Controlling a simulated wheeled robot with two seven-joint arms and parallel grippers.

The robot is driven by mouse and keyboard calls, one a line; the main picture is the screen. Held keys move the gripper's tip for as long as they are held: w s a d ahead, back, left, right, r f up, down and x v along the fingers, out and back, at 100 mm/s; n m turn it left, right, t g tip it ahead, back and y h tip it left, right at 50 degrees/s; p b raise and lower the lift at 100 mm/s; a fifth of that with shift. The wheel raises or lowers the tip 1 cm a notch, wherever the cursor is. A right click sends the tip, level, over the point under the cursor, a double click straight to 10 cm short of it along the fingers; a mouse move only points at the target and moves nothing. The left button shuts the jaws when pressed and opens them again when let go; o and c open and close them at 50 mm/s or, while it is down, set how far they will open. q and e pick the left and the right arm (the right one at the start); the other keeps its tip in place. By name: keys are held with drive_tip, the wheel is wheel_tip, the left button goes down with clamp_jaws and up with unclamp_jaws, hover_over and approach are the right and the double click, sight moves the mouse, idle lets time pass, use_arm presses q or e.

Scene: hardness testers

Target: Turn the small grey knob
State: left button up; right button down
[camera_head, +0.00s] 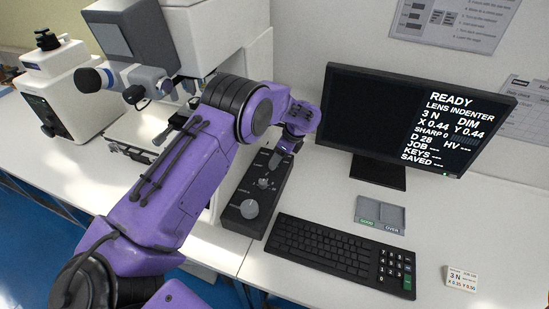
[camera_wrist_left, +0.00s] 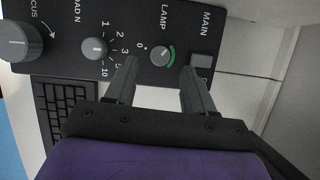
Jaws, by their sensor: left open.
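A black control box (camera_head: 232,218) carries several knobs in a row. In the left wrist view, a small grey knob labelled LAMP (camera_wrist_left: 162,55) has a green arc beside it. Another small grey knob, labelled LOAD N (camera_wrist_left: 95,47), has numbers around it; it also shows in the head view (camera_head: 265,183). The large grey FOCUS knob (camera_wrist_left: 18,42) is at the far left. My left gripper (camera_wrist_left: 160,70) is open and empty, its fingertips on either side of the LAMP knob in the picture. I cannot tell whether they touch it. In the head view my left gripper (camera_head: 283,156) hides that knob.
A monitor (camera_head: 410,120) reading READY and 3 N stands behind. A keyboard (camera_head: 325,252) lies right of the box. A white tester (camera_head: 228,60) stands to the left, beside my arm.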

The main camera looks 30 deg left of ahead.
use_arm(q)
drive_tip(key=x, duration=0.3)
drive_tip(key=shift+w+a+f+p, duration=0.1)
drive_tip(key=shift+a+p, duration=0.05)
drive_tip(key=shift+p, duration=0.2)
drive_tip(key=shift+a+f, duration=0.1)
drive_tip(key=shift+f, duration=0.4)
clamp_jaws()
drive_tip(key=shift+m, duration=0.3)
drive_tip(key=m, duration=0.1)
drive_tip(key=m+t, duration=0.1)
drive_tip(key=m, duration=0.1)
drive_tip(key=m+t+p, duration=0.1)
drive_tip(key=m, duration=0.1)
drive_tip(key=shift+s, duration=0.3)
drive_tip(key=m+t, duration=0.1)
drive_tip(key=m, duration=0.1)
drive_tip(key=m+h, duration=0.1)
drive_tip(key=m, duration=0.1)
drive_tip(key=shift+a+m+t+p, duration=0.1)
drive_tip(key=shift+m+t+p, duration=0.3)
